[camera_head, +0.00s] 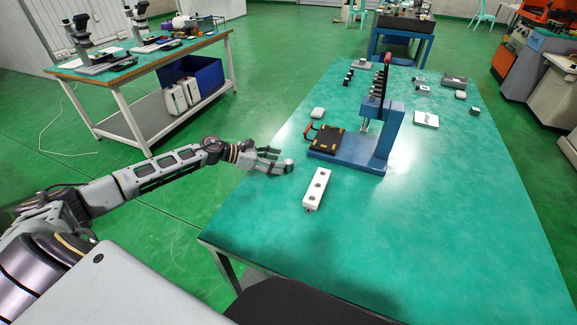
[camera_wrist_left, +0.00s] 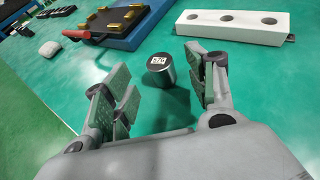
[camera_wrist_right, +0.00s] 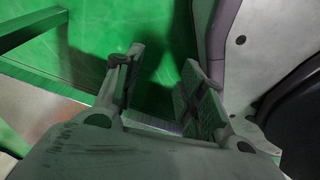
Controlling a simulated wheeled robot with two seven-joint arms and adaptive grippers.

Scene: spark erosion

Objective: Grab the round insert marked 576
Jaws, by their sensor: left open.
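The round insert (camera_wrist_left: 160,72) is a short dark metal cylinder with a white label on top. The label's digits look upside down and seem to read 576. It stands upright on the green table, ahead of and between the fingertips of my left gripper (camera_wrist_left: 168,88), apart from both. My left gripper is open and empty. In the head view the gripper (camera_head: 274,159) is low over the table's left side, with the insert (camera_head: 289,164) just at its fingertips. My right gripper (camera_wrist_right: 160,82) shows only in its wrist view, open and empty.
A white block with three holes (camera_head: 315,197) lies near the insert. Behind stands a blue press (camera_head: 378,150) with a black plate and a red handle (camera_wrist_left: 76,35). Small parts lie farther back. The table's near right (camera_head: 440,235) is clear.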

